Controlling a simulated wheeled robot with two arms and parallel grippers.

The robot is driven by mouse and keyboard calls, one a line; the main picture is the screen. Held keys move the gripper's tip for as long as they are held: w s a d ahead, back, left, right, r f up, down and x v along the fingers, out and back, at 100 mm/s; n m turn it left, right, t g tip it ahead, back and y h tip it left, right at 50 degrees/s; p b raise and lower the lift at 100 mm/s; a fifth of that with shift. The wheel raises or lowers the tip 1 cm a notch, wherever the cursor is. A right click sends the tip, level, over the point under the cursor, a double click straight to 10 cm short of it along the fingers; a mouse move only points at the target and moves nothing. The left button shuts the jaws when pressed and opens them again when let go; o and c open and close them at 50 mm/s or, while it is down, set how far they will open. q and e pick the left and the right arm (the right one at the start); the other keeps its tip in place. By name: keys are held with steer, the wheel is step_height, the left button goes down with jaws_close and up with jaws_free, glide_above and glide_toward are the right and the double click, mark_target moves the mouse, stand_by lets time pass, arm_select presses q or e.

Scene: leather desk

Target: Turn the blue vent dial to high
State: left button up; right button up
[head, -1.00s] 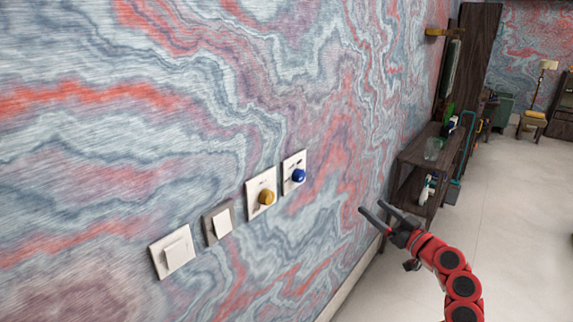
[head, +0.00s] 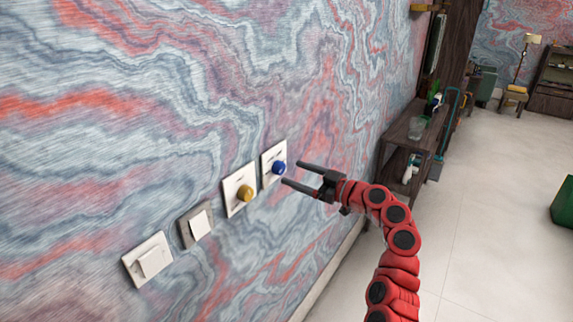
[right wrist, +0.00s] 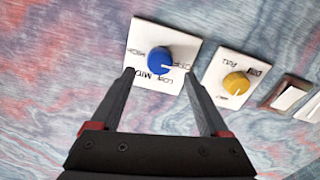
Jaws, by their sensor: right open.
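The blue vent dial (head: 279,168) is a round knob on a white wall plate (head: 266,156). My left gripper is not in view.
A yellow dial (head: 245,193) on its own white plate sits left of the blue one in the head view. Further left are a grey-framed switch (head: 198,225) and a white switch (head: 150,261). A dark shelf (head: 405,130) stands along the wall; the floor at right is mostly clear.

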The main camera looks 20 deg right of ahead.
mark_target(282, 169)
steer(key=shift+p+x, duration=0.4)
steer(key=shift+x, duration=1.6)
